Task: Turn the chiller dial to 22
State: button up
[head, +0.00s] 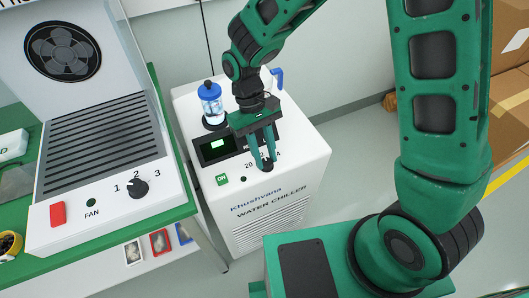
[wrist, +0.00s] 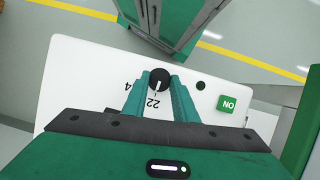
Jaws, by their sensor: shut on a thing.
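The water chiller (head: 262,203) is a white box with a black dial (head: 267,165) on its top panel. My gripper (head: 264,159) reaches down onto this dial and is shut on it. In the wrist view, the fingers of my gripper (wrist: 159,88) are on either side of the round dial (wrist: 160,76). The dial's white pointer line faces toward the printed 22 (wrist: 154,101), which appears upside down between the fingers. A "4" shows beside one finger; the 20 is hidden there. In the head view the fingers partly cover the numbers.
A green ON button (head: 222,179) and a small dark display (head: 217,146) are on the chiller. A blue-capped clear container (head: 211,103) stands behind them. At left, a fan unit (head: 105,190) has its own black knob (head: 138,188) and red switch (head: 57,213).

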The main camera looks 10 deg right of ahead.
jog(key=shift+w, duration=0.25)
jog(key=o, duration=1)
jog(key=shift+o, duration=0.2)
jog(key=shift+s, duration=0.1)
jog(key=v, duration=1)
jog(key=shift+w+r, duration=0.25)
jog(key=shift+r, duration=0.05)
